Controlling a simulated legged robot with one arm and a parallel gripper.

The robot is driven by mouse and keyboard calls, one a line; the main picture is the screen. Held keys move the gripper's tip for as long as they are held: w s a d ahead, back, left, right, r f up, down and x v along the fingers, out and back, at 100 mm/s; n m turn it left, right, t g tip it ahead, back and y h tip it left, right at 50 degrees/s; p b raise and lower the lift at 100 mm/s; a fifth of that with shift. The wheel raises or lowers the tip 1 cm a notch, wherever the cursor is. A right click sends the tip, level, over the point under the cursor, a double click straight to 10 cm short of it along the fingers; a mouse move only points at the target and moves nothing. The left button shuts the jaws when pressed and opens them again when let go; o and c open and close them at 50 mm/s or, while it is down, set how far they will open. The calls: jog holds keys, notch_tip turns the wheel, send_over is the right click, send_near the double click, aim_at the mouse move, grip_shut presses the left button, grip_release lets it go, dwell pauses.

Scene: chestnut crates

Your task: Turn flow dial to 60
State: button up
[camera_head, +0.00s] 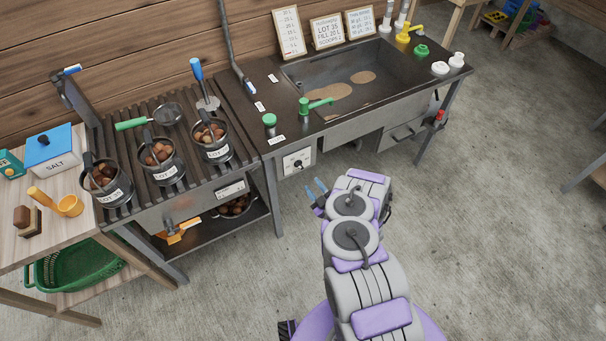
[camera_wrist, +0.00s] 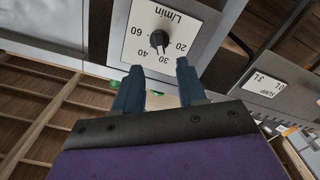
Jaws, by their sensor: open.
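The flow dial is a black knob (camera_wrist: 159,39) on a white plate marked L/min, with 20, 30, 40 and 60 around it; it appears upside down in the wrist view. The knob's exact setting is too small to read surely. In the head view the white dial plate (camera_head: 299,161) is on the front of the sink bench, below the green valves. My gripper (camera_head: 317,189) is open and empty, below and right of the plate in that view. In the wrist view its two blue fingers (camera_wrist: 158,82) point at the plate, spread apart, with the knob beyond them, apparently untouched.
The sink bench (camera_head: 398,101) runs behind the dial, with green valves (camera_head: 304,106) on top. A slatted bench with pots of chestnuts (camera_head: 162,161) stands left, with a lower shelf (camera_head: 218,228). A SUMP label (camera_wrist: 263,84) is right in the wrist view.

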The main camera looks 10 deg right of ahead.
aim_at(301, 168)
jog(key=b+x, duration=0.3)
jog(key=x, duration=0.6)
jog(key=shift+f, duration=0.1)
grip_shut()
